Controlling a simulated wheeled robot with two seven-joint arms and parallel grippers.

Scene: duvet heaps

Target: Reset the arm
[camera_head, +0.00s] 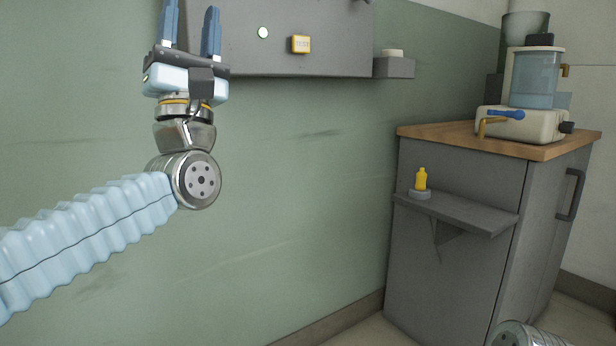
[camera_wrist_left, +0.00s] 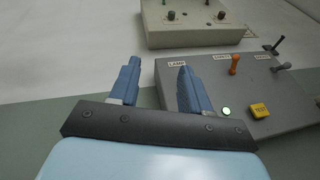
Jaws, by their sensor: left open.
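My left gripper (camera_head: 190,30) is raised in the head view with its two blue fingers pointing up, apart and empty. It is in front of the left part of a grey wall panel (camera_head: 335,50). In the left wrist view the left gripper (camera_wrist_left: 158,88) also shows open, with nothing between its fingers. The panel (camera_wrist_left: 285,120) there carries a lit round white-green lamp (camera_wrist_left: 226,112), a yellow button (camera_wrist_left: 260,110) and an orange lever (camera_wrist_left: 235,64). A metal part at the bottom right of the head view looks like my other arm; the right gripper is not in view.
A grey cabinet (camera_head: 450,260) with a wooden top stands at the right. It bears a machine with a clear blue tank (camera_head: 535,78). A small yellow bottle (camera_head: 420,179) stands on the cabinet's side shelf (camera_head: 470,214). A second control box (camera_wrist_left: 195,32) shows in the wrist view.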

